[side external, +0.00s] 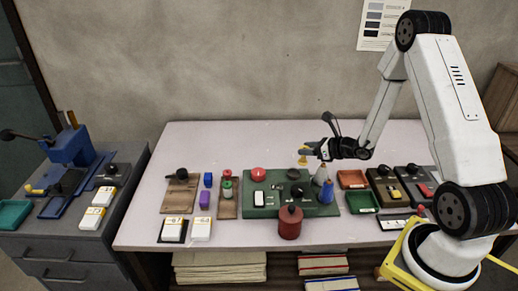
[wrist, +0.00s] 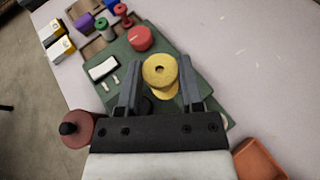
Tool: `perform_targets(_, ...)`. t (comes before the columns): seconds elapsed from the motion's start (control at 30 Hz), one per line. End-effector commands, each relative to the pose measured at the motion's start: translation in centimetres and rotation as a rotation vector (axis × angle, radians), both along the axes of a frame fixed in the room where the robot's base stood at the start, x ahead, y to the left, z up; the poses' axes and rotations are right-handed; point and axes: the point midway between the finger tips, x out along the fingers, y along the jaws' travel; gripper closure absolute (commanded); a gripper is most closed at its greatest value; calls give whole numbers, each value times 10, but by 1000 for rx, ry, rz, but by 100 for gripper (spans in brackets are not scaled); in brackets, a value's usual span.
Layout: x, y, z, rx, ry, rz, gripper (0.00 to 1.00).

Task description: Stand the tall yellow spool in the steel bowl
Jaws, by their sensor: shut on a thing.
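The yellow spool (side external: 303,157) hangs at the tip of my gripper (side external: 311,150), above the green board. In the wrist view the spool (wrist: 159,71) shows its round top with a centre hole, between the two fingers of my gripper (wrist: 161,68). My gripper is shut on it. A dark round dish (side external: 293,174) lies on the green board below the spool; it may be the steel bowl, but it is too small to be sure. The spool is apart from the board in the side view.
The green board (side external: 262,211) bears a red round piece (side external: 258,174) and a white block (side external: 259,199). A red-brown canister (side external: 290,222) stands at its front edge. An orange tray (side external: 352,179) lies further right. The table's back is clear.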

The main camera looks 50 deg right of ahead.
Motion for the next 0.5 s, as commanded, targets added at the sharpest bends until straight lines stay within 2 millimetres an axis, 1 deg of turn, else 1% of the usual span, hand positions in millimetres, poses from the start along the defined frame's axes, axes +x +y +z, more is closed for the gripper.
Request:
perform_targets(0.03,4,-1,-7,2,1,1,100)
perform_targets(0.1,10,-3,-15,1,1,1,100)
perform_targets(0.3,26,-8,-34,0,0,1,100)
perform_targets(0.5,35,-12,-45,0,0,1,100)
